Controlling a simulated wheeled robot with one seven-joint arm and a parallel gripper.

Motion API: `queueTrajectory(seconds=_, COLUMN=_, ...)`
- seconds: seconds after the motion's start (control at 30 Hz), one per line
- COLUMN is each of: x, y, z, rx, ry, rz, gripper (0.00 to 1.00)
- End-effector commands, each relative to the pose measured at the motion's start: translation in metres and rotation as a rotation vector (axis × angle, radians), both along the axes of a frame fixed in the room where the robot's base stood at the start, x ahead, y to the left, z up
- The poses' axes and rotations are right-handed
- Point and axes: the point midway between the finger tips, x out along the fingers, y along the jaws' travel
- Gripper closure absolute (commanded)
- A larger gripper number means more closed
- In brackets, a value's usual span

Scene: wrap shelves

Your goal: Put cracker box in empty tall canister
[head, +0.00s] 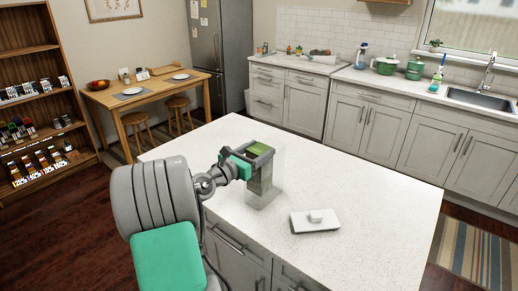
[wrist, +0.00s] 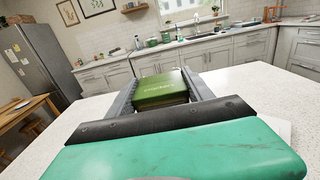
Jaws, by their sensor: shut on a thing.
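The green cracker box (head: 260,177) is upright between the fingers of my gripper (head: 259,153), above the white island counter. The gripper is shut on its upper part. The box's green top also shows between the fingers in the wrist view (wrist: 160,90). A clear tall canister (head: 279,172) stands on the counter at the same spot in the head view. The lower part of the box appears within its outline, seemingly inside the clear walls. The canister's rim is hard to make out, and its base is faint.
A white lid-like slab with a raised knob (head: 315,220) lies on the counter, right of the canister. The rest of the island counter (head: 375,190) is clear. A wooden table (head: 150,92) with stools and a shelf unit (head: 35,95) stand farther left.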

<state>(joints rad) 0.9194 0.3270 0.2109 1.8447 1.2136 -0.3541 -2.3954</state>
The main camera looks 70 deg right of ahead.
Motion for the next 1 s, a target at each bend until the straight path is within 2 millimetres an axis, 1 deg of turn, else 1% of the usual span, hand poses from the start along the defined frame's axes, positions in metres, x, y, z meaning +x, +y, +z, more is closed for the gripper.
queueTrajectory(seconds=0.17, x=0.000, y=0.000, z=-0.002, rx=0.000, ry=-0.001, rz=0.000, gripper=1.00)
queueTrajectory(seconds=0.2, x=0.000, y=0.000, z=-0.004, rx=0.001, ry=0.000, rz=0.000, gripper=0.37)
queueTrajectory(seconds=0.3, x=0.000, y=0.000, z=-0.004, rx=0.002, ry=-0.001, rz=0.000, gripper=0.29)
queueTrajectory(seconds=0.43, x=0.000, y=0.000, z=-0.004, rx=0.002, ry=0.000, rz=0.000, gripper=0.19)
queueTrajectory(seconds=0.67, x=0.000, y=0.000, z=-0.004, rx=0.004, ry=0.001, rz=0.000, gripper=0.19)
queueTrajectory(seconds=0.77, x=0.000, y=0.000, z=0.003, rx=0.001, ry=0.000, rz=0.000, gripper=0.19)
queueTrajectory(seconds=0.8, x=0.000, y=0.000, z=0.009, rx=-0.001, ry=-0.003, rz=0.000, gripper=0.19)
queueTrajectory(seconds=0.87, x=0.007, y=0.010, z=0.007, rx=0.003, ry=0.000, rz=0.005, gripper=0.19)
queueTrajectory(seconds=1.0, x=0.023, y=0.045, z=0.006, rx=0.002, ry=0.000, rz=0.008, gripper=0.19)
